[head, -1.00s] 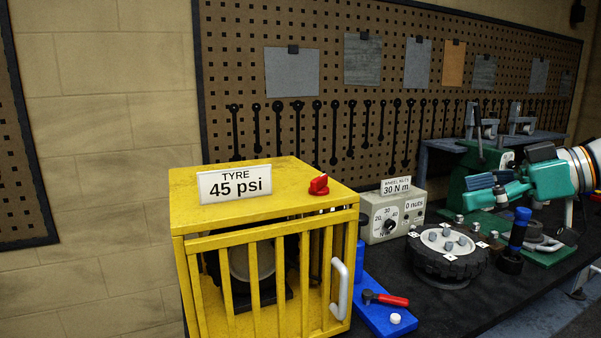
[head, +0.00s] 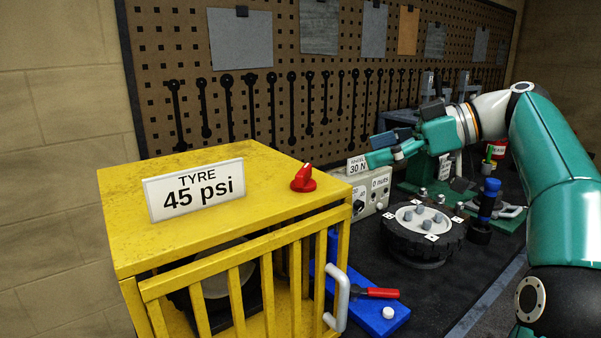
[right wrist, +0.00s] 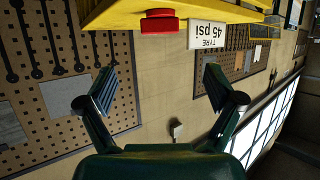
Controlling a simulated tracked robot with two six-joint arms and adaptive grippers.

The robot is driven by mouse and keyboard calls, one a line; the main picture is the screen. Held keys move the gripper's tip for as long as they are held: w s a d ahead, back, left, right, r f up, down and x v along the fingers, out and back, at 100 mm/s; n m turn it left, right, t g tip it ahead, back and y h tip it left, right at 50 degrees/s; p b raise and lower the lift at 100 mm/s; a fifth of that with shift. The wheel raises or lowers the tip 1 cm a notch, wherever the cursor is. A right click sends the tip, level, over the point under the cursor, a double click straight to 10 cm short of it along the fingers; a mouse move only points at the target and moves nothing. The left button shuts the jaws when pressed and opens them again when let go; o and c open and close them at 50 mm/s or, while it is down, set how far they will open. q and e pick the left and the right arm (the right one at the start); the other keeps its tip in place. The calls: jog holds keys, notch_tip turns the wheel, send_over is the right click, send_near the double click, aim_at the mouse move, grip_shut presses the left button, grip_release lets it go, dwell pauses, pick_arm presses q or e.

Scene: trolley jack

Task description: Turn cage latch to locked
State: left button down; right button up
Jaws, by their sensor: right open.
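The yellow cage (head: 130,205) stands at the left of the head view, with a sign reading "TYRE 45 psi" (head: 195,190) on its top. The red cage latch (head: 303,178) is a knob on the top near the right corner. It also shows in the right wrist view (right wrist: 158,22) near the top edge, beyond the fingers. My right gripper (head: 385,152) is to the right of the latch and apart from it, over the area of the torque box. In the right wrist view its fingers (right wrist: 158,85) are spread with nothing between them. My left gripper is out of view.
A torque box (head: 375,190) stands right of the cage. A wheel (head: 425,225) with a black tyre lies on the dark bench. A pegboard is behind.

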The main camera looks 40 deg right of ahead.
aim_at(308, 170)
jog(key=p+x, duration=0.1)
jog(key=x, duration=1.2)
jog(key=shift+w+a+f, duration=0.2)
jog(key=shift+f, duration=0.05)
